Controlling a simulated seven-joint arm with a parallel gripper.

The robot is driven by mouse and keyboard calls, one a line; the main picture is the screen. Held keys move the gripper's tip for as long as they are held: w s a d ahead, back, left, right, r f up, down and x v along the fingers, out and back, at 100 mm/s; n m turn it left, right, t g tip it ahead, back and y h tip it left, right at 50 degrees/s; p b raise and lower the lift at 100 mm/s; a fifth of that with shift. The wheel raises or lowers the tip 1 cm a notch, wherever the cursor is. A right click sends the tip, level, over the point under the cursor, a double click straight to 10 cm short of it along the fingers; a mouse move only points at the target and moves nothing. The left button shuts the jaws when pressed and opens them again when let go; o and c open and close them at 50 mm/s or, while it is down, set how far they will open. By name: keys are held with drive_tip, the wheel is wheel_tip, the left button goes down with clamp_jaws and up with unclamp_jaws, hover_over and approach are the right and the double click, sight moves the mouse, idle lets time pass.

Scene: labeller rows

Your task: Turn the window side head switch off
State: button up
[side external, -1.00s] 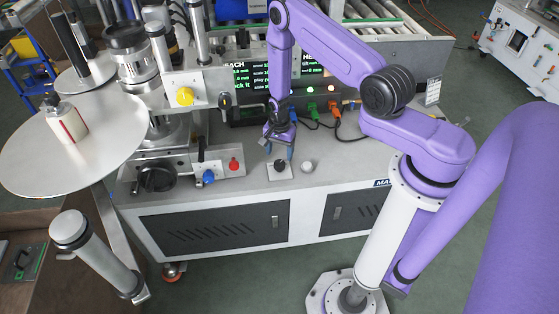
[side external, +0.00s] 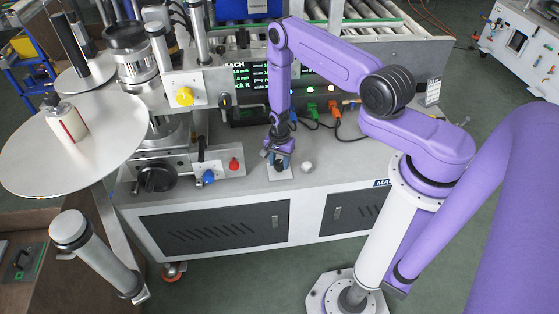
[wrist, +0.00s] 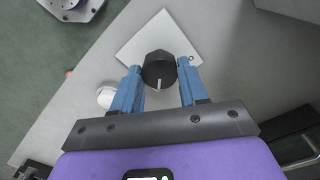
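A black rotary knob (wrist: 159,70) with a pale pointer line stands on a white square plate (wrist: 172,34) on the machine's grey top. In the wrist view the pointer line faces toward my gripper. My gripper (wrist: 158,74) has its two blue fingers on either side of the knob. A gap shows on the right side, and the left finger is very near the knob or touching it. In the side view my gripper (side external: 279,164) points down over the white plate (side external: 279,173) and covers most of the knob. Which switch this is cannot be read.
A round white knob (side external: 307,167) is just right of the plate; it also shows in the wrist view (wrist: 106,97). Red (side external: 234,164) and blue (side external: 208,177) knobs lie to the left. A display panel (side external: 252,79) and cables stand behind. The front top is clear.

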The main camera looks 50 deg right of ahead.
sight(280, 163)
idle(0.3)
drive_tip(key=n, duration=0.4)
drive_tip(key=shift+n, duration=0.4)
drive_tip(key=n, duration=0.4)
drive_tip(key=shift+n, duration=0.3)
drive_tip(key=n, duration=0.4)
drive_tip(key=shift+n, duration=2.2)
drive_tip(key=o, duration=1.1)
wheel_tip(280, 163, up, 18)
drive_tip(key=shift+f, duration=0.25)
